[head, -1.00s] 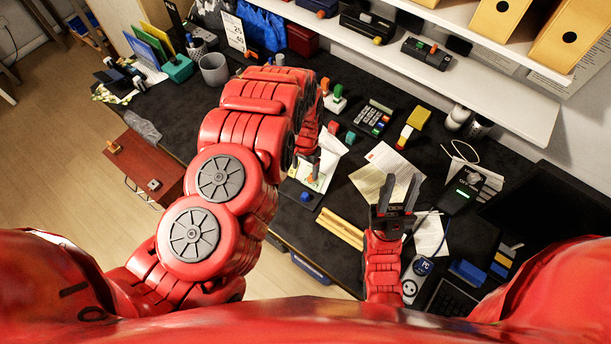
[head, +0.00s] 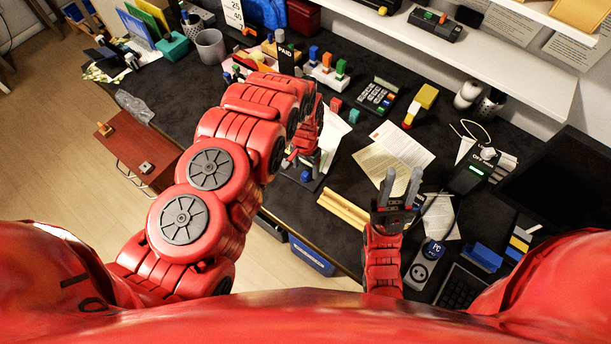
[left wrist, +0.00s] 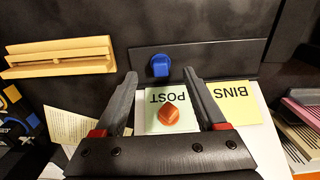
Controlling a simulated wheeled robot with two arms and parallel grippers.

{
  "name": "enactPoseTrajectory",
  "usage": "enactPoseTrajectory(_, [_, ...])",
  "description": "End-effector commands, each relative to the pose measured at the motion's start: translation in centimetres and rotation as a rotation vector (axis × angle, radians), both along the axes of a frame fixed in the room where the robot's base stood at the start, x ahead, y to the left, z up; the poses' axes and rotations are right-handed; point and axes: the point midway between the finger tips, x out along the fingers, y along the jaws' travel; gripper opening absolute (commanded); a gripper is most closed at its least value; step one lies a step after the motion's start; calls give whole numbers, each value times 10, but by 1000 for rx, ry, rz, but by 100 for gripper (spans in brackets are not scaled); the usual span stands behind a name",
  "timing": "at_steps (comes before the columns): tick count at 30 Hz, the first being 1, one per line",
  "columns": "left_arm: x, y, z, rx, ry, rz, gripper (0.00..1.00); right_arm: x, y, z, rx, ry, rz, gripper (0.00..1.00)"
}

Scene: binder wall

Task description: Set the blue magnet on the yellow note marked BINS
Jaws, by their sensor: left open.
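The blue magnet (left wrist: 161,66) is on a dark panel (left wrist: 205,58) in the left wrist view; it also shows in the head view (head: 305,175). The yellow note marked BINS (left wrist: 231,92) lies right of a green note marked POST (left wrist: 160,123), which has an orange magnet (left wrist: 168,108) on it. My left gripper (left wrist: 160,75) is open and empty, its fingertips either side of the blue magnet in the picture; I cannot tell the height gap. In the head view my left gripper (head: 300,160) hides the notes. My right gripper (head: 401,175) is open and empty.
A wooden strip (head: 343,211) lies right of the panel, with papers (head: 392,158) beyond it. A calculator (head: 376,96), a stapler-like yellow item (head: 421,103) and a grey cup (head: 211,46) stand further back. A white shelf (head: 500,60) overhangs the desk's back.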

Motion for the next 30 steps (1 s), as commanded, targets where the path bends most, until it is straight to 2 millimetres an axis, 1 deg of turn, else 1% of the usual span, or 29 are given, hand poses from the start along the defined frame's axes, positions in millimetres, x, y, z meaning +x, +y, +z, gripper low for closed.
enactPoseTrajectory(1, [0,0,-1,1,-1,-1,73,0,0,9,0,0,0,40])
enactPoseTrajectory(6, [-1,1,-18,2,3,-2,73,0,0,20,0,0,0,40])
enactPoseTrajectory(12, [1,0,-36,1,-1,-1,73,0,0,23,0,0,0,40])
enactPoseTrajectory(16, [0,0,-40,1,2,-1,73,0,0,24,0,0,0,40])
enactPoseTrajectory(23, [1,0,-41,1,1,-1,73,0,0,24,0,0,0,40])
enactPoseTrajectory(24, [1,0,-41,1,1,-1,71,0,0,24,0,0,0,40])
enactPoseTrajectory(25, [1,0,-41,1,1,-1,66,0,0,23,0,0,0,40])
enactPoseTrajectory(29, [1,0,-41,1,1,-1,42,0,0,23,0,0,0,40])
enactPoseTrajectory(30, [1,0,-41,1,1,-1,35,0,0,24,0,0,0,40])
